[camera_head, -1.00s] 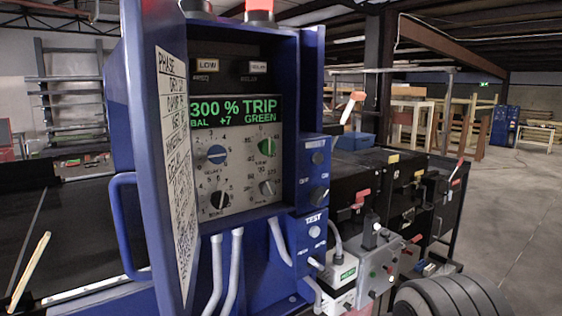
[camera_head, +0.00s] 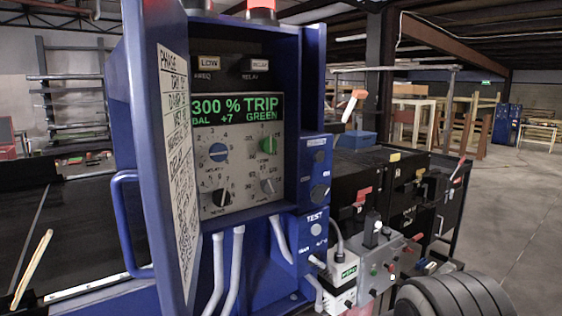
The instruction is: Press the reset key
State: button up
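A blue control cabinet (camera_head: 313,80) stands open at centre-left. Its display (camera_head: 237,109) reads "300 % TRIP", "BAL +7" and "GREEN" in green. Below are several knobs, among them a blue one (camera_head: 218,152), a green one (camera_head: 268,145) and a black one (camera_head: 221,197). On the cabinet's right side, a small blue box carries a round button (camera_head: 319,156) and a dark round control (camera_head: 320,191). Below it, a box marked "TEST" has a pale round button (camera_head: 316,229). I cannot read any label as reset.
The open cabinet door (camera_head: 150,150) with a handwritten sheet (camera_head: 180,170) juts out at left. Grey cables (camera_head: 237,270) hang below the panel. Black boxes with levers (camera_head: 362,190) and a small white-green box (camera_head: 346,272) stand at right. Open floor (camera_head: 520,220) lies at far right.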

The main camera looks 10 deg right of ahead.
dwell(0.4)
grip_shut()
dwell(1.6)
